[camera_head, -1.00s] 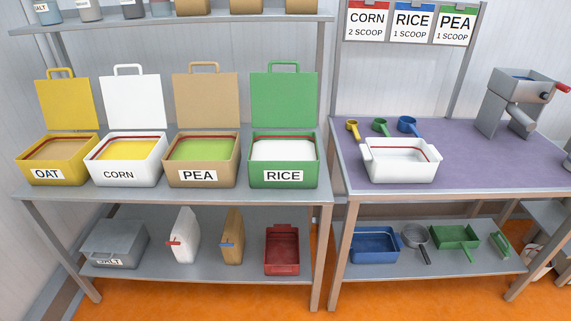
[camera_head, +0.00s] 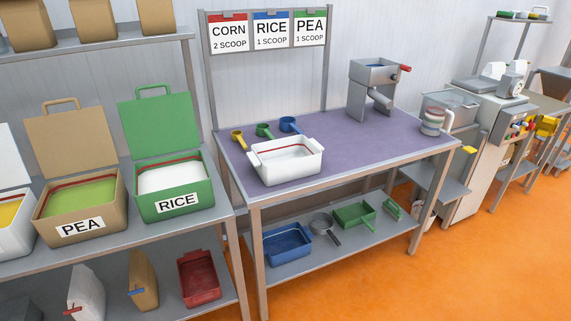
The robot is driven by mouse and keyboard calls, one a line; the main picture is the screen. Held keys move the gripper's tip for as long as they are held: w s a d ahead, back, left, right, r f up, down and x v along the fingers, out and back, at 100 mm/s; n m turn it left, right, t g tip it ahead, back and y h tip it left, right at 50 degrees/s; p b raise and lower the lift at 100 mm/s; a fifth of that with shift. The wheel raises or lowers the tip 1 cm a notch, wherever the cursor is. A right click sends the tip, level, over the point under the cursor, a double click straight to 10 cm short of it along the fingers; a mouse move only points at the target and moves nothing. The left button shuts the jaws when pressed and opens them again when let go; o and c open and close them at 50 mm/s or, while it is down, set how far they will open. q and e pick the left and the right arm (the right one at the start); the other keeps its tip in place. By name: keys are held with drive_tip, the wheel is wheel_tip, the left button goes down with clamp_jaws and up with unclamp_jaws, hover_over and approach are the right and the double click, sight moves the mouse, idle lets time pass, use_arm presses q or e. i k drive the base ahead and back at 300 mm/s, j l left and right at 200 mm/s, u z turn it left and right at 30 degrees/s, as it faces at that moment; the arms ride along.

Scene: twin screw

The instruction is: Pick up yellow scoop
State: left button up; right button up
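The yellow scoop (camera_head: 238,140) lies on the purple top of the right-hand table (camera_head: 355,135), near its left edge. It is small, with its handle toward the front. A green scoop (camera_head: 265,131) and a blue scoop (camera_head: 290,125) lie to its right in a row. A white tub (camera_head: 287,162) with a red line inside stands just in front of the scoops, close to the yellow one. Neither of my grippers shows in the head view.
Open bins of pea (camera_head: 82,224) and rice (camera_head: 174,203) stand on the left table. A grey mill (camera_head: 376,90) and a clear jug (camera_head: 434,121) stand farther right on the purple table. A lower shelf holds a blue tray (camera_head: 288,244) and a sieve (camera_head: 322,226). Orange floor (camera_head: 400,285) is clear at front right.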

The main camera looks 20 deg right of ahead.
sight(237, 136)
drive_tip(key=i+l+u, duration=0.1)
drive_tip(key=i+l, duration=0.15)
drive_tip(key=i+l+u, duration=0.1)
drive_tip(key=i+l, duration=0.15)
drive_tip(key=l, duration=0.2)
drive_tip(key=i+l+u, duration=0.1)
drive_tip(key=l, duration=0.3)
drive_tip(key=i, duration=0.1)
